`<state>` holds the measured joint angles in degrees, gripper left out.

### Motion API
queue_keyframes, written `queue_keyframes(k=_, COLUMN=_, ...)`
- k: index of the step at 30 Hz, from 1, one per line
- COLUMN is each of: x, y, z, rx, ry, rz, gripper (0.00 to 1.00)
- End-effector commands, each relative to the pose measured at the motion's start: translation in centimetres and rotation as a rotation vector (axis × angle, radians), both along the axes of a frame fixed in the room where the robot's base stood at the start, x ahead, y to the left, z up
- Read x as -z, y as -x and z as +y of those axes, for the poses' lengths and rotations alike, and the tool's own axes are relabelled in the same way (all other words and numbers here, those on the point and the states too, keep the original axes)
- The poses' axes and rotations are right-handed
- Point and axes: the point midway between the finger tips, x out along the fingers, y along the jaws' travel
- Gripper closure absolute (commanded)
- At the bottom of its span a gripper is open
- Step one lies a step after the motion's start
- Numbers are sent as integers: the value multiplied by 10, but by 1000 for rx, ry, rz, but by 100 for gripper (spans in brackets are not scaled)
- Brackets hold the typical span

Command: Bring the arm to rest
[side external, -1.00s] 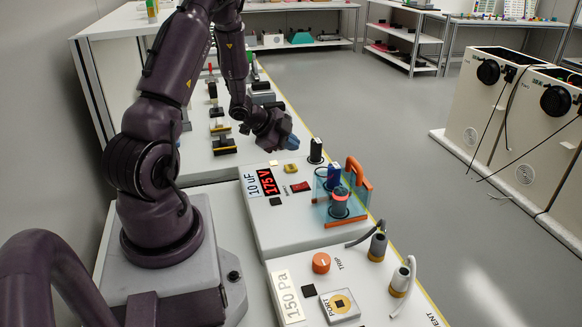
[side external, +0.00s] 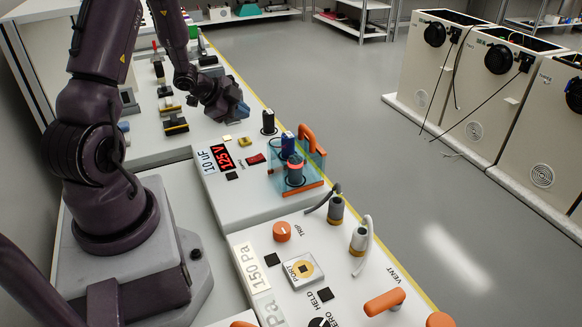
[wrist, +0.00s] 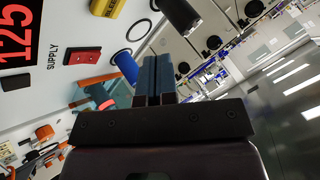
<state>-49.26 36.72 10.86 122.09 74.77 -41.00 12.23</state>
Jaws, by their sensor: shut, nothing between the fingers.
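My gripper (side external: 240,108) is at the end of the dark purple arm and hangs above the far end of the white capacitor panel (side external: 213,192). In the wrist view its two blue-grey fingers (wrist: 158,80) are together with nothing between them. It is apart from the panel and its parts. The panel carries a red display reading 125 (side external: 223,158) and a "10 uF" label (side external: 204,161). A clear box with an orange handle (side external: 306,138) stands on the panel, with a blue cylinder (side external: 288,142) and a dark red-ringed cylinder (side external: 295,170).
A black post (side external: 268,122) stands close to my gripper. Nearer is a panel with an orange trip knob (side external: 282,231), grey hose fittings (side external: 336,208) and an orange vent handle (side external: 384,302). Cream cabinets (side external: 474,75) stand at the right.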

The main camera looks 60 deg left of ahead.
Motion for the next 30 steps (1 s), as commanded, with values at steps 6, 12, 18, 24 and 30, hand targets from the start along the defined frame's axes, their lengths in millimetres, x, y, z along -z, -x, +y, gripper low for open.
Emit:
queue_keyframes(k=6, x=18, y=31, z=21, rx=-253, ry=0, rz=168, gripper=100)
queue_keyframes(k=12, x=-24, y=50, z=15, rx=-614, ry=4, rz=300, gripper=100)
queue_keyframes(k=18, x=-91, y=52, z=-55, rx=-860, ry=110, rz=358, gripper=100)
queue_keyframes(k=24, x=-144, y=63, z=-156, rx=-908, ry=291, rz=393, gripper=100)
queue_keyframes(k=30, x=-185, y=86, z=-247, rx=-774, ry=444, rz=390, gripper=100)
